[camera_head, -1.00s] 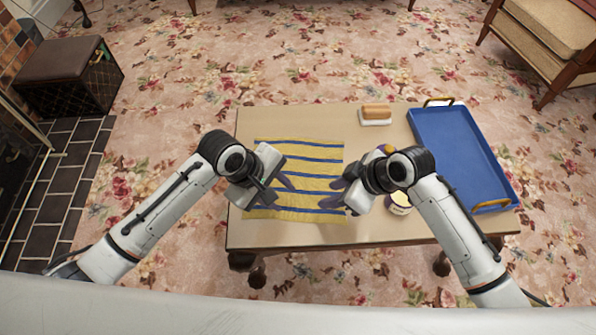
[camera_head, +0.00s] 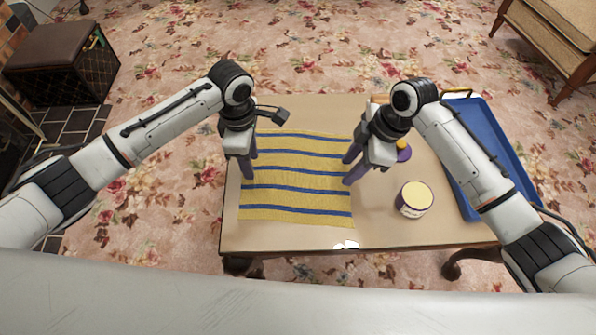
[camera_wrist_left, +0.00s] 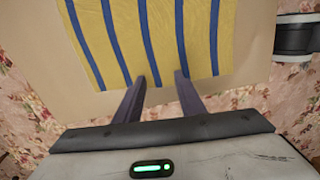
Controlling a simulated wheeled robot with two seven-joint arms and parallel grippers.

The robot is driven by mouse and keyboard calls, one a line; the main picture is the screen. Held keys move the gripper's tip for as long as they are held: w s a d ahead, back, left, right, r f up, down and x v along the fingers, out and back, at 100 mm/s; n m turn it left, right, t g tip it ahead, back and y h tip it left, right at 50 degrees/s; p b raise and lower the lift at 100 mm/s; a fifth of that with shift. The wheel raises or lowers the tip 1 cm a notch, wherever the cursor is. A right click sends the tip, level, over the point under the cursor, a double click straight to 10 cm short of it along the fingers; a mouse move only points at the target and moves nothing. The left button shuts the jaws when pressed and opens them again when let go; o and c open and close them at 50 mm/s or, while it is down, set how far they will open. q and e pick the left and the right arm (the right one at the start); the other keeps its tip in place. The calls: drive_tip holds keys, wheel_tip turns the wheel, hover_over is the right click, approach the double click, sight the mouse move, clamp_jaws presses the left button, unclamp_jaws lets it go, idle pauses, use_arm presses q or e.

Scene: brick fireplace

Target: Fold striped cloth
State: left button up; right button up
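The striped cloth (camera_head: 296,190), yellow with blue stripes, lies spread out flat on the table. Its stripes run left to right in the head view. It also shows in the left wrist view (camera_wrist_left: 160,35), where its edge lies by my fingertips. My left gripper (camera_head: 250,170) is at the cloth's left edge. In the left wrist view its two fingers (camera_wrist_left: 160,78) are apart with nothing held between them. My right gripper (camera_head: 347,170) is at the cloth's right edge, its two fingers apart. Whether either gripper's fingertips touch the cloth is unclear.
A round yellow-topped tin (camera_head: 413,198) stands right of the cloth. A purple-and-yellow item (camera_head: 403,152) is partly hidden behind my right gripper. A blue tray (camera_head: 478,135) lies along the table's right side. The tabletop (camera_head: 300,110) beyond the cloth is clear.

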use_arm(q)
drive_tip(key=shift+f, duration=0.55)
use_arm(e)
drive_tip(key=shift+f, duration=0.6)
use_arm(q)
drive_tip(key=shift+f, duration=0.2)
use_arm(e)
drive_tip(key=shift+f, duration=0.2)
use_arm(q)
clamp_jaws()
use_arm(e)
clamp_jaws()
use_arm(q)
drive_tip(key=shift+r, duration=0.1)
use_arm(e)
drive_tip(key=shift+r, duration=0.1)
